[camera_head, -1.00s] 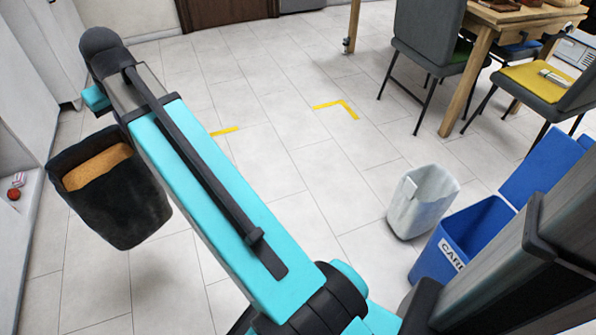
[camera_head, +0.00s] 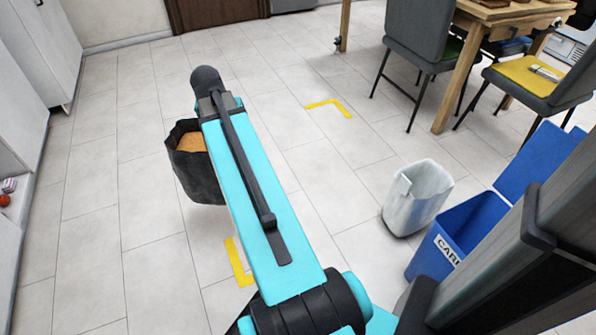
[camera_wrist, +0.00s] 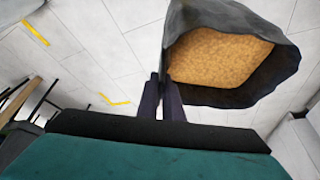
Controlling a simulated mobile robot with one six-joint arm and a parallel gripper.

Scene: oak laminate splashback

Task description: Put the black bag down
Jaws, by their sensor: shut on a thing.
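The black bag (camera_head: 196,172) is open at the top and holds a tan, grainy filling. In the head view it hangs to the left of my arm, above the tiled floor, partly hidden behind the arm. In the wrist view the bag (camera_wrist: 222,95) fills the upper right, its mouth facing the camera. My gripper (camera_wrist: 168,84) is shut on the bag's rim at its near left edge. In the head view my gripper is hidden behind my arm. I cannot tell how far the bag's bottom is above the floor.
Yellow corner marks (camera_head: 330,106) lie on the floor, with another (camera_head: 238,262) beside my arm. A white bin (camera_head: 418,197) and a blue bin (camera_head: 470,232) stand at the right. Chairs (camera_head: 420,50) and a table are at the upper right. White cabinets line the left. The floor between is clear.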

